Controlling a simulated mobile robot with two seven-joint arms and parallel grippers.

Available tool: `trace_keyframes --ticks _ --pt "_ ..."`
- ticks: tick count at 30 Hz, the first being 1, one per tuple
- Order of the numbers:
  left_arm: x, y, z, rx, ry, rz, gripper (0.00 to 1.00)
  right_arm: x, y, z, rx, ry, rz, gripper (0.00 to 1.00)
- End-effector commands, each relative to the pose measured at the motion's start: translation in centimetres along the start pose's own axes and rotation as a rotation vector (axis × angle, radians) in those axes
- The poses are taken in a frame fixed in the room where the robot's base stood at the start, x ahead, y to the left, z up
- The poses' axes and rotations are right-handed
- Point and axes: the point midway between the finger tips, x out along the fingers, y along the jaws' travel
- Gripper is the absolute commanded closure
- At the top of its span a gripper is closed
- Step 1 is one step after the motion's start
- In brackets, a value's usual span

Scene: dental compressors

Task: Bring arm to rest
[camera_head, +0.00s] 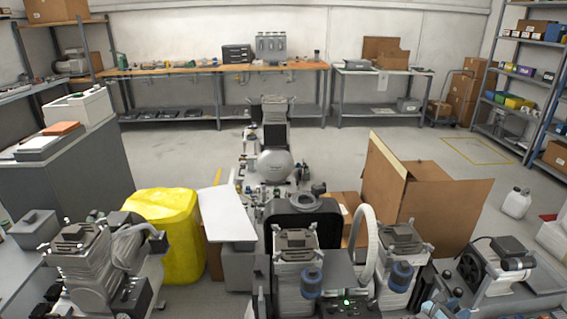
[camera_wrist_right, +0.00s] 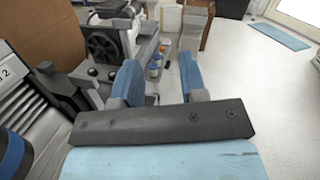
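My right gripper (camera_wrist_right: 162,84) shows from behind in the right wrist view, with two blue finger pads standing apart and nothing held between them. I cannot make out my left gripper in the head view.
The fan also shows in the wrist view (camera_wrist_right: 103,47). An open cardboard box (camera_head: 385,185) stands behind. Pale floor (camera_wrist_right: 235,75) is clear at right.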

Motion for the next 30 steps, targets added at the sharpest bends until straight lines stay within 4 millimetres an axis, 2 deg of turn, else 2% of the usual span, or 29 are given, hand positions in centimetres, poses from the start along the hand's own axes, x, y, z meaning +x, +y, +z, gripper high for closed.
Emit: trace_keyframes --ticks 1,3,11,13,17,20,23,25,27,30 --pt "0.0 0.0 0.0 0.000 0.000 0.000 0.57 2.6 -1.2 0.4 -0.009 -0.029 -0.022 0.61" --pt "0.0 0.0 0.0 0.000 0.000 0.000 0.57 5.5 -2.5 0.9 -0.020 -0.061 -0.046 0.61" --pt "0.0 0.0 0.0 0.000 0.000 0.000 0.57 14.3 -7.3 3.3 -0.055 -0.164 -0.125 0.61" --pt "0.0 0.0 0.0 0.000 0.000 0.000 0.57 12.0 -7.3 0.6 0.005 -0.073 -0.056 0.61" --pt "0.0 0.0 0.0 0.000 0.000 0.000 0.57 8.9 -7.8 -3.3 0.138 0.099 0.045 0.61" --pt "0.0 0.0 0.0 0.000 0.000 0.000 0.57 5.8 -8.5 -6.2 0.259 0.255 0.114 0.61" --pt "0.0 0.0 0.0 0.000 0.000 0.000 0.57 1.8 -9.5 -9.0 0.408 0.447 0.173 0.61" --pt "0.0 0.0 0.0 0.000 0.000 0.000 0.57 -1.6 -10.6 -10.7 0.530 0.602 0.203 0.61" --pt "0.0 0.0 0.0 0.000 0.000 0.000 0.57 -5.1 -11.7 -11.8 0.664 0.769 0.219 0.61" --pt "0.0 0.0 0.0 0.000 0.000 0.000 0.57 -10.1 -13.6 -12.1 0.860 1.008 0.211 0.61"
